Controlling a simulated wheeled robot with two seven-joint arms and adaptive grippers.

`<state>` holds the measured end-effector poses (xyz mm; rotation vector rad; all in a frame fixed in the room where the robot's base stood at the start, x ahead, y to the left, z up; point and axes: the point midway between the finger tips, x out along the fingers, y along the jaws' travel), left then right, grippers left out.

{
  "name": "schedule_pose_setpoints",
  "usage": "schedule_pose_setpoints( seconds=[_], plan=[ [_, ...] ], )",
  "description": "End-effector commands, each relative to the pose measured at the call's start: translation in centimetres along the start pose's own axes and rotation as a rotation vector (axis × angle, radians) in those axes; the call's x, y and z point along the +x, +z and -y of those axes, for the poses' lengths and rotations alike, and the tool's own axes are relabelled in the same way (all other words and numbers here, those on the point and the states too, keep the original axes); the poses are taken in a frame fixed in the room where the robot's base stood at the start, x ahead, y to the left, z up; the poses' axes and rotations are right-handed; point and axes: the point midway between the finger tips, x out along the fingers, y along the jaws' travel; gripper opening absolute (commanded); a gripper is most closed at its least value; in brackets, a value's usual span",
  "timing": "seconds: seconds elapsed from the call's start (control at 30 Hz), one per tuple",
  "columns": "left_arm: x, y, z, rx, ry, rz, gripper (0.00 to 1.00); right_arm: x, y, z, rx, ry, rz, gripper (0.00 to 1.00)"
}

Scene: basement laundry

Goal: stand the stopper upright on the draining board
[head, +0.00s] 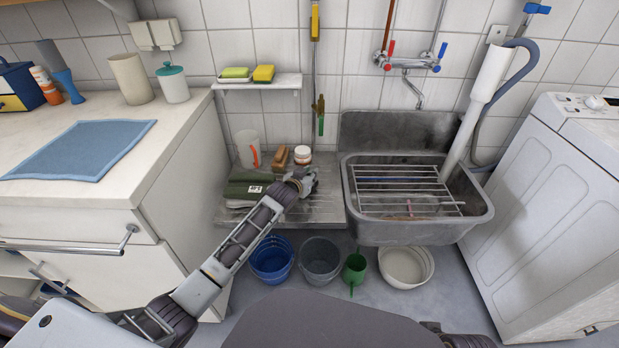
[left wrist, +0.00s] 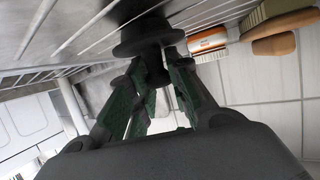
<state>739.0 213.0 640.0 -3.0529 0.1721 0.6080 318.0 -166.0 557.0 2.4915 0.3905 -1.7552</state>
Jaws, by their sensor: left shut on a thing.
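The stopper is a black, flanged piece (left wrist: 150,38) at the top of the left wrist view. My left gripper (left wrist: 158,85) is shut on its narrower lower part. In the head view my left gripper (head: 304,182) is low over the draining board (head: 328,207), left of the sink, and mostly hides the stopper. In the left wrist view the ribbed grey board (left wrist: 85,35) runs close beside the stopper; I cannot tell whether they touch. My right gripper is not in view.
Folded dark cloths (head: 246,187), a white cup (head: 248,148), a wooden brush (head: 280,157) and a lidded jar (head: 302,154) crowd the board's back and left. The sink (head: 420,232) with a wire rack (head: 395,175) lies right. The board's front right is clear.

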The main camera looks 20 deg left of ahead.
Motion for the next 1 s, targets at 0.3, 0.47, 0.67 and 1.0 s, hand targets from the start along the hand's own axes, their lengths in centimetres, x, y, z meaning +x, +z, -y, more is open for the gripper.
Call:
schedule_pose_setpoints(
  seconds=[0.3, 0.47, 0.67, 1.0],
  plan=[
    [0.0, 0.0, 0.0, 0.0, 0.0, -0.001, 0.0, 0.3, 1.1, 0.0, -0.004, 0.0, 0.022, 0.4],
    [0.1, 0.2, 0.0, 0.001, 0.0, -0.001, 0.24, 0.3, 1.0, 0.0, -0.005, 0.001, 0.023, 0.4],
    [0.1, 0.2, 0.0, 0.001, 0.0, -0.001, 0.41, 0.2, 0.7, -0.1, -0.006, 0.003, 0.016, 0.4],
    [0.0, 0.0, 0.0, 0.001, 0.0, -0.001, 0.41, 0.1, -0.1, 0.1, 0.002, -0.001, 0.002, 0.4]
  ],
)
